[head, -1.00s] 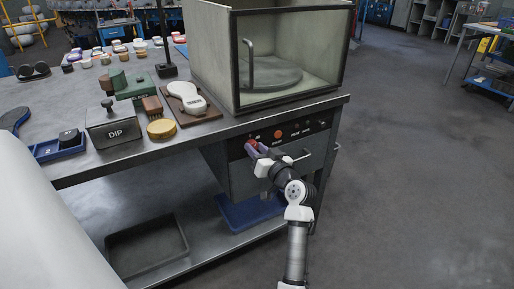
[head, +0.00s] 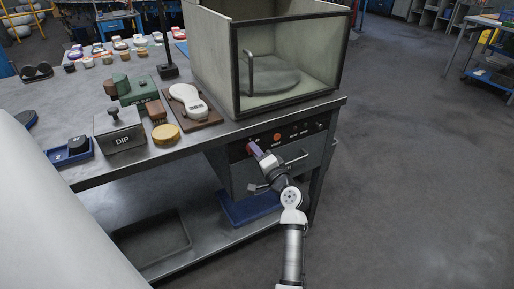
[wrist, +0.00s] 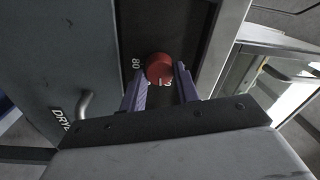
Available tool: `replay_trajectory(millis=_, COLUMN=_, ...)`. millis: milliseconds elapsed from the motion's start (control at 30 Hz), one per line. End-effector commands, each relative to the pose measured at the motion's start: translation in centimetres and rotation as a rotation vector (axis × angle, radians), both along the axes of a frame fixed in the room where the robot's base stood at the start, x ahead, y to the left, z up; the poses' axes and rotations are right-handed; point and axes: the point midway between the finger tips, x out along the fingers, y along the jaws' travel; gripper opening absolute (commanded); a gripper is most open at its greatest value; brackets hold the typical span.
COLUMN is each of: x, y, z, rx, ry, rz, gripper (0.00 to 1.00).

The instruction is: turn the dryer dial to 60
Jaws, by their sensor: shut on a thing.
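The dryer dial is a round red knob (wrist: 160,67) on a dark panel, seen in the wrist view. An "80" mark shows just left of it, and other marks at its lower edge are partly covered. My gripper (wrist: 159,75) has its two purple fingers on either side of the knob, shut on it. In the head view my gripper (head: 251,147) reaches the left part of the dryer's front panel, and its fingers hide most of the knob. I cannot read the dial's setting.
The dryer's glass-fronted chamber (head: 288,66) stands on the bench above the panel. An orange button (head: 277,137) is right of my gripper. A drawer handle (head: 297,158) is close beside my wrist. The DIP box (head: 122,138) is on the bench at left. Floor at right is clear.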

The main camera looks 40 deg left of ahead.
Motion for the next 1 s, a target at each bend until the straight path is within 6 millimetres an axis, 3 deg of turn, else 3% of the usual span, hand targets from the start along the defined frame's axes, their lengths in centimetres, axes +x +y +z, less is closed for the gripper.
replay_trajectory(millis=500, x=-0.05, y=0.09, z=0.35, rx=0.173, ry=0.414, rz=0.0, gripper=0.08)
replay_trajectory(millis=1000, x=-0.1, y=0.13, z=0.05, rx=0.248, ry=0.591, rz=0.002, gripper=0.08)
